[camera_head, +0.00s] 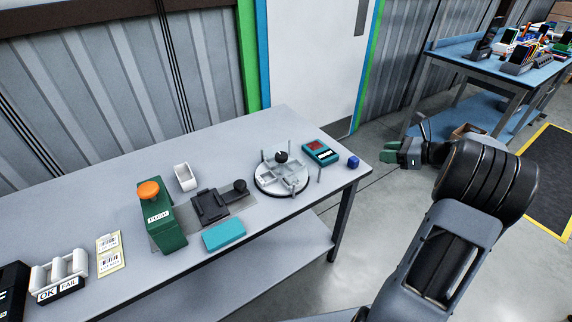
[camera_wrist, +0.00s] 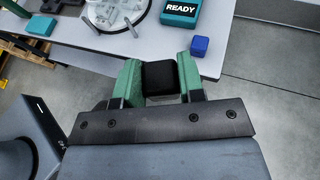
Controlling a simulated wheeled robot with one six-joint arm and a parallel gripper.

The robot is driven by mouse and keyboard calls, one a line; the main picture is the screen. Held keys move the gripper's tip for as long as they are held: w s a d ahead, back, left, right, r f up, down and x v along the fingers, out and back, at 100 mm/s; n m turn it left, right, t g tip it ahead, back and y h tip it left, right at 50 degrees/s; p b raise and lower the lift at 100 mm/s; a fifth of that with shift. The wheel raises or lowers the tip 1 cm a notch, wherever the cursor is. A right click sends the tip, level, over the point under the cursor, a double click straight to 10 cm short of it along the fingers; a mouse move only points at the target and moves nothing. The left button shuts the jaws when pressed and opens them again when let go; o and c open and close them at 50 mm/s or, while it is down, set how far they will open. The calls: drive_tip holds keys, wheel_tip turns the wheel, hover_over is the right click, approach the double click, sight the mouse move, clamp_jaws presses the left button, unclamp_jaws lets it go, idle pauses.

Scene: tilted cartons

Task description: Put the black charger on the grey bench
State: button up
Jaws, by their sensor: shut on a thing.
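My gripper (camera_wrist: 160,80) has green fingers and is shut on the black charger (camera_wrist: 161,77), a small dark block seen between the fingertips in the wrist view. In the head view my gripper (camera_head: 388,151) is off the right end of the grey bench (camera_head: 100,200), over open floor; the charger cannot be made out there. In the wrist view the bench edge (camera_wrist: 226,58) lies beyond the fingertips.
On the bench's right end are a blue cube (camera_head: 353,161), a teal device (camera_head: 320,152) with a READY display, and a round fixture (camera_head: 282,176). A green box with an orange button (camera_head: 149,190) stands further left. The bench's back strip is clear. A blue workbench (camera_head: 500,62) stands behind right.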

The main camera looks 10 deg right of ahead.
hover_over(340, 172)
drive_tip(key=s+d, duration=0.3)
drive_tip(key=s, duration=0.1)
wheel_tip(340, 172, down, 4)
drive_tip(key=w+f, duration=0.1)
drive_tip(key=a+f+b, duration=0.1)
drive_tip(key=w+a+f, duration=0.1)
drive_tip(key=f, duration=0.1)
drive_tip(key=shift+w, duration=0.3)
drive_tip(key=shift+w+a+f, duration=0.4)
drive_tip(key=shift+f, duration=0.25)
drive_tip(key=shift+w+a+f+b, duration=0.1)
drive_tip(key=shift+f+b, duration=0.15)
drive_tip(key=shift+f, duration=0.7)
drive_tip(key=shift+w+a+f+b, duration=0.1)
drive_tip(key=shift+f+b, duration=0.1)
drive_tip(key=shift+f, duration=0.7)
drive_tip(key=shift+f, duration=0.1)
drive_tip(key=o, duration=0.6)
drive_tip(key=shift+o, duration=0.2)
